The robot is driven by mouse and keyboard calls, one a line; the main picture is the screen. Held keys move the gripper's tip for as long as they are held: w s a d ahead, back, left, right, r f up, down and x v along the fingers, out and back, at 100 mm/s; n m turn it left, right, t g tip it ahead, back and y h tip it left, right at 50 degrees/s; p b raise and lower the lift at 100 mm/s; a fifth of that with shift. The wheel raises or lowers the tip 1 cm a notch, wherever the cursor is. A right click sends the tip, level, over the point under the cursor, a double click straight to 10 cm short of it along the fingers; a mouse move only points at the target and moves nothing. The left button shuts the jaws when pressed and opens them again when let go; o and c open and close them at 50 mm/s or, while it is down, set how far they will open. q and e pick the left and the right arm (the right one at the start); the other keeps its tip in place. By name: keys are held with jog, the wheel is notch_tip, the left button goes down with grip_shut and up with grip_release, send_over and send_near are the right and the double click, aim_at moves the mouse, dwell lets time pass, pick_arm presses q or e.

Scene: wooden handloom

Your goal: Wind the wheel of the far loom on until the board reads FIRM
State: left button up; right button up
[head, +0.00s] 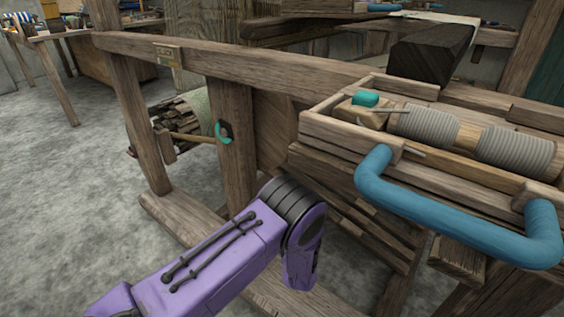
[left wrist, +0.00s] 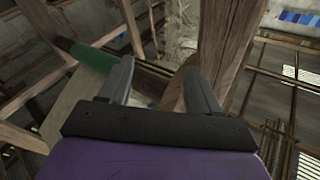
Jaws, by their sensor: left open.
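A wooden loom frame (head: 230,65) fills the middle of the head view. A teal and dark curved piece (head: 222,131) sits on a post at the end of a wooden rod. Behind it is a slatted roll (head: 185,118) with pale cloth. I cannot make out a wheel or a board reading FIRM for certain. My left gripper (left wrist: 160,78) is open and empty in the left wrist view, among timber beams. The head view shows only its purple arm, bent downward. My right gripper is out of view.
A wooden tray (head: 330,130) with wound spools (head: 425,125) and a thick blue handle (head: 450,220) stands at the right. A green cylinder (left wrist: 92,57) and a wooden post (left wrist: 222,45) are close to my left fingers. The grey floor (head: 90,200) at left is clear.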

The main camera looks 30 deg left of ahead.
pick_arm(q)
notch_tip(320, 180, up, 7)
jog(key=w+d+n+g+y, duration=0.2)
jog(key=w+d+n+y, duration=0.1)
jog(key=y, duration=0.2)
jog(key=n+g+y, duration=0.3)
jog(key=n+g, duration=0.5)
jog(key=g, duration=0.2)
send_near(282, 154)
jog(key=w+a, duration=0.1)
jog(key=w, duration=0.1)
jog(key=shift+h, duration=0.3)
jog(key=x, duration=0.3)
jog(key=b+x, duration=0.1)
jog(key=x, duration=0.5)
jog(key=shift+s+a+f+b, duration=0.1)
jog(key=shift+a+f+b, duration=0.2)
jog(key=shift+a, duration=0.2)
jog(key=shift+c, duration=0.3)
